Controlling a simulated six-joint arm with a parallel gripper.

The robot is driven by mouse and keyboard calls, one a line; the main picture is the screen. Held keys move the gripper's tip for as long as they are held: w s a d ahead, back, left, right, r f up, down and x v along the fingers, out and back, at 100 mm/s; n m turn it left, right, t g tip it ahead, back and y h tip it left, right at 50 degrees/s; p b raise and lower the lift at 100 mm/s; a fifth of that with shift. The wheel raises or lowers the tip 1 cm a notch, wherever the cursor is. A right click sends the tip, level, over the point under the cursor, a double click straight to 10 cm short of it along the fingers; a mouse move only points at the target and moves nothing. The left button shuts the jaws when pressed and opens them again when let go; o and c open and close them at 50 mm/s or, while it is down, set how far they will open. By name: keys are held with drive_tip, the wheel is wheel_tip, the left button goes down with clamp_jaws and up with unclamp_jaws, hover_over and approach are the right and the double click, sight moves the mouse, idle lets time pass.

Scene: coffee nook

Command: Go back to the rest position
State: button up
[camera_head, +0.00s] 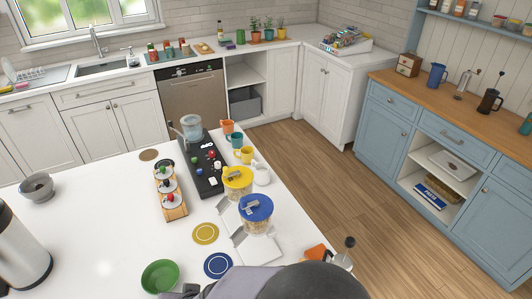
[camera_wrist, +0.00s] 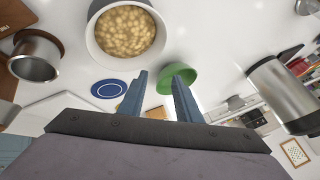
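My gripper (camera_wrist: 160,76) shows in the wrist view with its two blue-grey fingers apart and nothing between them. It is above the white counter (camera_head: 110,225). The green bowl (camera_wrist: 180,77) appears beyond the fingertips, partly behind one finger; in the head view the green bowl (camera_head: 160,276) stands near the front edge. In the head view my dark wrist covers the bottom middle, and the fingers cannot be made out clearly.
Jars with blue (camera_head: 256,207) and yellow (camera_head: 237,177) lids stand near my arm. The wrist view shows an open white container (camera_wrist: 91,42) of round tan pieces, a metal cup (camera_wrist: 36,58) and a steel flask (camera_wrist: 284,95). The counter's left middle is clear.

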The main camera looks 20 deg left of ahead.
drive_tip(key=d, duration=0.3)
drive_tip(key=w+d+m+g+h, duration=0.1)
drive_tip(key=d, duration=0.3)
drive_tip(key=w+d+m+g+h, duration=0.1)
drive_tip(key=d, duration=0.3)
drive_tip(key=shift+f, duration=0.15)
drive_tip(key=d+h, duration=0.1)
drive_tip(key=d, duration=0.3)
drive_tip(key=d+m+g+h, duration=0.1)
drive_tip(key=d, duration=0.3)
drive_tip(key=d+m+g+h+b, duration=0.1)
drive_tip(key=d, duration=0.3)
drive_tip(key=shift+r, duration=0.3)
drive_tip(key=w+d+r, duration=0.1)
drive_tip(key=w+d, duration=0.1)
drive_tip(key=d, duration=0.9)
drive_tip(key=w+d+r+h, duration=0.1)
drive_tip(key=w+d+r, duration=0.1)
drive_tip(key=d, duration=1)
drive_tip(key=shift+w+b, duration=0.25)
drive_tip(key=shift+b, duration=0.15)
